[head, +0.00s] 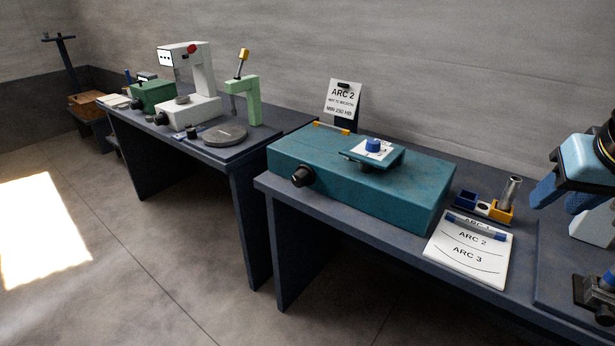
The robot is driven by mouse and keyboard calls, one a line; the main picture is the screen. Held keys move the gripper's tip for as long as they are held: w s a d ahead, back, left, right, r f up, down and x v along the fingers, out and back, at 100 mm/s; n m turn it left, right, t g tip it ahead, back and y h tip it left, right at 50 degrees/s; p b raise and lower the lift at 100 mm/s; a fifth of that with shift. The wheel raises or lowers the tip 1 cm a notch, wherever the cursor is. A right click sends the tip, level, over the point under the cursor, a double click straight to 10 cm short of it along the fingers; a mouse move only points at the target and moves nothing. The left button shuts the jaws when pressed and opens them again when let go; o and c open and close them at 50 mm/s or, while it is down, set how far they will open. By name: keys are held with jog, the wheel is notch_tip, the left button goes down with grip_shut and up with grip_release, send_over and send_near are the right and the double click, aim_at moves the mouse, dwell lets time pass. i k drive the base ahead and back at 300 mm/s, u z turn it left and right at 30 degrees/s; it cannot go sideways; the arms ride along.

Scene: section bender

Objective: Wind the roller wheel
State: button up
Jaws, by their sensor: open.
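A teal box-shaped machine (400,190) sits on the dark bench. A black knob (302,176) sticks out of its front face. A blue knob (373,145) stands on a white dial plate on a raised block on top. I cannot tell which part is the roller wheel. A sign (342,100) reading "ARC 2" stands behind the machine. My gripper (555,207), light blue with darker blue fingers, is at the right edge, above the bench and well right of the machine. It is open and touches neither knob. My arm is mostly cut off by the picture edge.
A white card (468,260) with arc lines lies right of the machine, a marker across it. A small holder (499,213) with a metal cylinder stands behind the card. Dark fixtures (594,294) are at lower right. Another bench (240,165) with several machines stands left, across a narrow gap.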

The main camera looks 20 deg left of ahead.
aim_at(305, 175)
jog(key=u, duration=0.1)
jog(key=k, duration=0.7)
jog(key=u, duration=0.4)
jog(key=i, duration=1)
jog(key=u, duration=0.1)
